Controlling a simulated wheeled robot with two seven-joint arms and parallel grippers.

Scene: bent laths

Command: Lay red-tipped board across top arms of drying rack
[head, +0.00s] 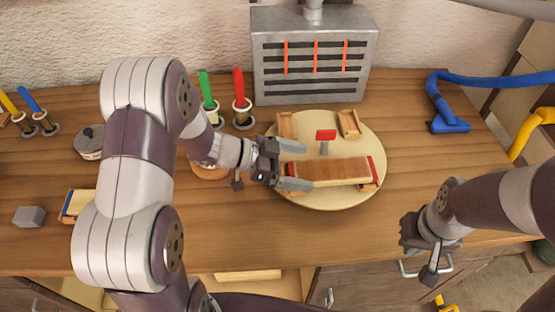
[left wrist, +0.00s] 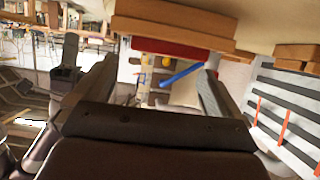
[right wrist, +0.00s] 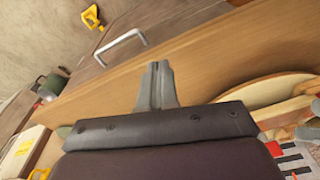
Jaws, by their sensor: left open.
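A brown board with red ends (head: 330,171) lies level at the front of a round pale disc (head: 335,202). Wooden blocks (head: 349,123) stand on the disc, and one shows under the board's right end. The disc with its blocks may be the drying rack; I cannot tell for sure. My left gripper (head: 303,165) is open at the board's left end, with nothing visibly held. The left wrist view shows the board (left wrist: 175,30) beyond the open fingers. My right gripper (head: 430,268) is empty and shut, low at the right near the table's front edge. Its fingers (right wrist: 156,85) meet.
A red flag (head: 326,135) stands mid-disc. Behind is a grey slotted box (head: 315,75) with orange strips. Green (head: 207,90) and red (head: 239,88) handled tools stand left of it. A blue hose (head: 450,122) lies at the back right. The table right of the disc is clear.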

